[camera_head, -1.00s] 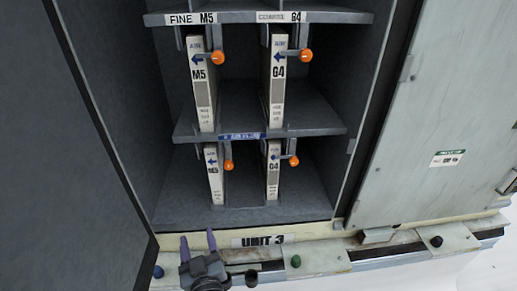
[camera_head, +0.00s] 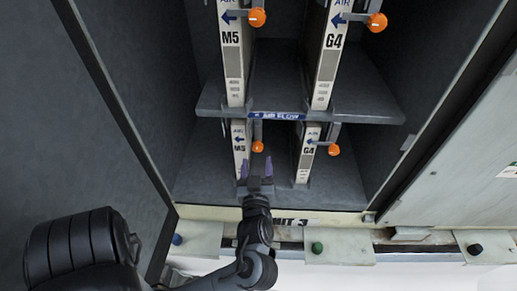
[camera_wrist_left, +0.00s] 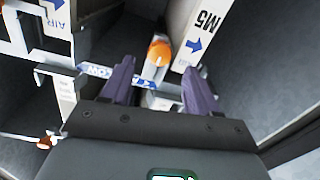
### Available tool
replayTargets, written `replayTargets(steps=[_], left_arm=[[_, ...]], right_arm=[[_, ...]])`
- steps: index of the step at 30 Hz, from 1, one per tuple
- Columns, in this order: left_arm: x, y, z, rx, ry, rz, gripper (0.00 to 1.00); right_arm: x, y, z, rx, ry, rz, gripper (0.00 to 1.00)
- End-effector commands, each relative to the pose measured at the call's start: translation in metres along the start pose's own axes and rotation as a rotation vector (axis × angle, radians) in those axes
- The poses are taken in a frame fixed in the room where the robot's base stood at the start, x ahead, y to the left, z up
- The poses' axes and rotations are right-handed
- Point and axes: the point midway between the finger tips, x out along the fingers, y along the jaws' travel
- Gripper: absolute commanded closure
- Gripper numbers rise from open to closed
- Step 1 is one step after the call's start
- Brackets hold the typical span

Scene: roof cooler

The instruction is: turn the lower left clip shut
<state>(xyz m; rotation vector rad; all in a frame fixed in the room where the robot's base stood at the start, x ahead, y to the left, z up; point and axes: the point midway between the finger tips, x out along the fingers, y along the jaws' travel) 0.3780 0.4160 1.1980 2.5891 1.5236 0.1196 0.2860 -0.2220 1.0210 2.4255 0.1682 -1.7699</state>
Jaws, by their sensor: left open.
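The lower left clip, a grey lever with an orange knob (camera_head: 258,147), hangs at the front of the lower left M5 filter (camera_head: 240,165). In the left wrist view its orange knob (camera_wrist_left: 160,52) shows beyond my fingers, between them in the picture. My left gripper (camera_head: 256,168) is open and just below the knob in the head view, with purple fingers pointing at it. It also shows in the left wrist view (camera_wrist_left: 158,85), with nothing held between the fingers. I cannot tell any contact with the knob. My right gripper is out of view.
The lower right G4 filter (camera_head: 306,155) has its own clip with an orange knob (camera_head: 334,150). A shelf (camera_head: 365,105) with a blue label lies above. The cabinet's front sill (camera_head: 340,218) runs below. The open door (camera_head: 50,130) stands at the left.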

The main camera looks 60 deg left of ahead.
Motion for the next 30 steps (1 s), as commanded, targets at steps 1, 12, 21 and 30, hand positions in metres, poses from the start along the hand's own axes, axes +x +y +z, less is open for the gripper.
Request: replayTargets(steps=[1,12,21,30], left_arm=[[0.009,0.000,-0.002,0.002,0.004,-0.001,0.40],[0.053,0.000,-0.001,0.001,0.001,0.000,0.40],[0.059,0.000,0.000,-0.001,0.000,-0.001,0.40],[0.059,0.000,0.000,0.000,0.000,-0.001,0.68]], right_arm=[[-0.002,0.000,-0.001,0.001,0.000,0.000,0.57],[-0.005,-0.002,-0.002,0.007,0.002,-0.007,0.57],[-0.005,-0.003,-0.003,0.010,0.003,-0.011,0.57],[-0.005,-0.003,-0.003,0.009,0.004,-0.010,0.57]])
